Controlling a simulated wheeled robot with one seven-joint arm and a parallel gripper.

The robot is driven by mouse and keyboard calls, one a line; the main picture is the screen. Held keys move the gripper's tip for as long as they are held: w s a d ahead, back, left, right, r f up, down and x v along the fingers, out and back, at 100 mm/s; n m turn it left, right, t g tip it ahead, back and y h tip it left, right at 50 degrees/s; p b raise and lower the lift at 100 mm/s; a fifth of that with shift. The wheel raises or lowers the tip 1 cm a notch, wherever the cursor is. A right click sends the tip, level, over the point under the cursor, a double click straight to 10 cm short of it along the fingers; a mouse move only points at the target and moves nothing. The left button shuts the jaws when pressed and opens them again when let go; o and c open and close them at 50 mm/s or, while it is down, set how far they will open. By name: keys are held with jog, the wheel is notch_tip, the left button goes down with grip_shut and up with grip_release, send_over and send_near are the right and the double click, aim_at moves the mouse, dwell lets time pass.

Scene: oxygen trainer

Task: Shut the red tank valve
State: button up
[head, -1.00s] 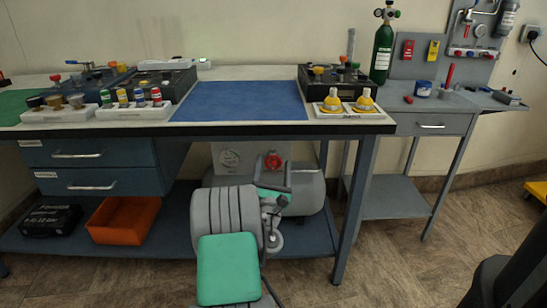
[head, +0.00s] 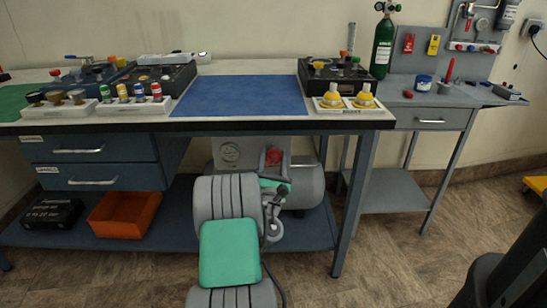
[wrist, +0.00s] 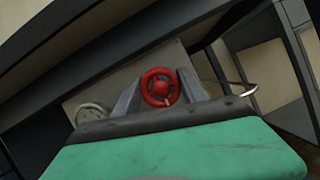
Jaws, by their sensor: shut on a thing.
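The red tank valve (wrist: 160,87) is a round spoked handwheel on a grey panel. In the wrist view it sits between the two fingers of my gripper (wrist: 160,95), which is shut on it. The finger contact is too small to make out in the head view.
The bench top (head: 240,97) is overhead. An orange bin (head: 125,215) stands on the lower shelf at left. A bench leg (head: 354,205) is at right.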

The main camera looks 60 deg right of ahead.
jog(key=c, duration=0.3)
